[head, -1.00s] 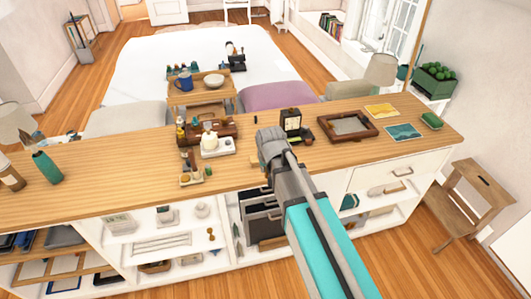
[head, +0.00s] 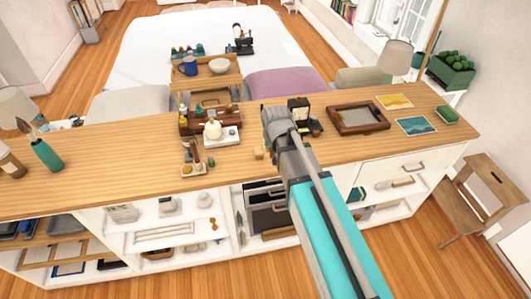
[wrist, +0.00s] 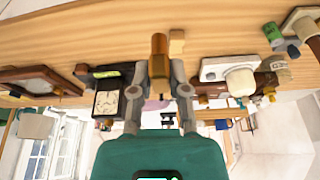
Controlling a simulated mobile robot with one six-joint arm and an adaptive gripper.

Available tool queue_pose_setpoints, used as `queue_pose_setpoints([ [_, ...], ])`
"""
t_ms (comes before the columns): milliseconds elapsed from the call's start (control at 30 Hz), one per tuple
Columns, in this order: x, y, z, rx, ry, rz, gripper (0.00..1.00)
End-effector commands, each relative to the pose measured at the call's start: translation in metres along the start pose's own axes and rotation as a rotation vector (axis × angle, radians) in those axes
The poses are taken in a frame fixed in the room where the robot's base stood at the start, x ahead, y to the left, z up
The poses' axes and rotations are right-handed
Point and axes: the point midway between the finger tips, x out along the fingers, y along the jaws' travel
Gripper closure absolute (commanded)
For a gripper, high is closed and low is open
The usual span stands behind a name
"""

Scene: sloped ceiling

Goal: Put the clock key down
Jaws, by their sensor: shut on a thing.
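The clock key (wrist: 158,58), a brass-coloured piece, sits between the fingertips of my gripper (wrist: 159,78) in the wrist view. The gripper is shut on it. In the head view my gripper (head: 277,118) is over the wooden counter top (head: 110,150), and the key is hidden behind the arm there. The small black clock (head: 299,109) stands just right of the gripper; its pale face shows in the wrist view (wrist: 107,102). I cannot tell whether the key touches the counter.
A small wooden block (head: 259,153) lies left of my gripper. A white tray with a teapot (head: 213,130) stands farther left, by a wooden box (head: 196,118). A framed tray (head: 358,119) lies to the right. The counter between the teapot and green bottle (head: 46,154) is mostly clear.

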Motion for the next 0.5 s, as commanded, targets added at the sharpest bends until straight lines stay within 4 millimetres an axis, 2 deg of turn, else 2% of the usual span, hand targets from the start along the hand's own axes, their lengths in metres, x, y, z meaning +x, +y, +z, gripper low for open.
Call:
queue_pose_setpoints([
  [133,0.0,-0.002,-0.001,-0.002,0.005,-0.001,1.0],
  [233,0.0,-0.011,-0.003,-0.013,0.019,-0.006,1.0],
  [500,-0.002,-0.054,-0.012,-0.062,0.087,-0.034,1.0],
])
